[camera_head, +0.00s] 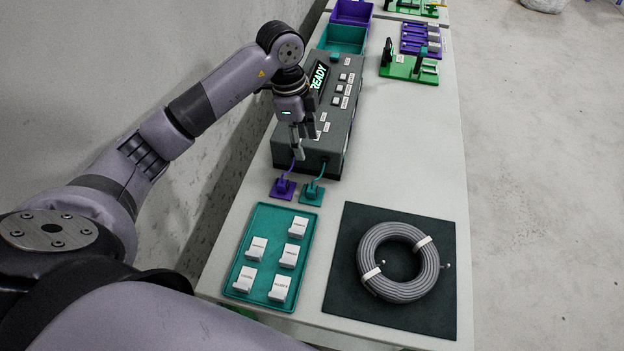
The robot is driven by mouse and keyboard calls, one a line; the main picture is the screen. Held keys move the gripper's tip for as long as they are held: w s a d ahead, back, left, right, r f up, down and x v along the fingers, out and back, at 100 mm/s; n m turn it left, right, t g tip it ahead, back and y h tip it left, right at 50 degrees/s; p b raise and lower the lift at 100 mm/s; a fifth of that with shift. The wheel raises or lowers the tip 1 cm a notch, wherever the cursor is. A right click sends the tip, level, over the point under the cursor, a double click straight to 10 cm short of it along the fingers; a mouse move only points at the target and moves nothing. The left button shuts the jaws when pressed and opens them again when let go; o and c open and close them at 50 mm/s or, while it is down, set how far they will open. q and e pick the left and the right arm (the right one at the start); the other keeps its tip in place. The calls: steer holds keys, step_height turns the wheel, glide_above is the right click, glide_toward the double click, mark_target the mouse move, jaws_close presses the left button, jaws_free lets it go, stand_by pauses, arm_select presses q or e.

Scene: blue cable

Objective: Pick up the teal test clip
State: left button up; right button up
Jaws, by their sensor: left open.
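The teal test clip (312,191) sits on the table in front of the dark tester box, with a teal lead running up to the box. A purple clip (283,187) sits just to its left with its own purple lead. My left gripper (303,146) is open and points down over the front of the box, above and behind the clips. It is apart from the teal clip, and its fingers partly cover the box front. My right gripper is not in view.
The tester box (338,130) shows READY. A teal tray (250,222) with several white labelled blocks and a dark mat (436,304) with a grey cable coil (372,246) lie nearer. Teal (342,38) and purple bins and green fixtures (408,70) stand behind. The table's right middle is clear.

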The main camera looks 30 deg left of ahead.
arm_select(q)
steer(key=p, duration=0.2)
glide_above(312, 188)
step_height(312, 188, down, 6)
steer(key=f, duration=0.4)
steer(key=shift+a+f, duration=0.25)
steer(key=shift+s+f+p, duration=0.1)
steer(key=shift+f+p, duration=0.2)
steer(key=shift+f, duration=0.15)
step_height(312, 188, down, 4)
steer(key=shift+d+r+p, duration=0.1)
steer(key=shift+r+p, duration=0.1)
steer(key=shift+p, duration=0.4)
steer(key=shift+f, duration=0.6)
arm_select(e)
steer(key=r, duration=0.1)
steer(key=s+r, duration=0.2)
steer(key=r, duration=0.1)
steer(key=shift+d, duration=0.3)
arm_select(q)
steer(key=shift+c, duration=0.5)
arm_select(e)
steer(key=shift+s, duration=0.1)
arm_select(q)
steer(key=c, duration=0.7)
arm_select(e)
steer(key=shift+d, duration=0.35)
arm_select(q)
steer(key=shift+r, duration=0.1)
steer(key=shift+c, duration=0.2)
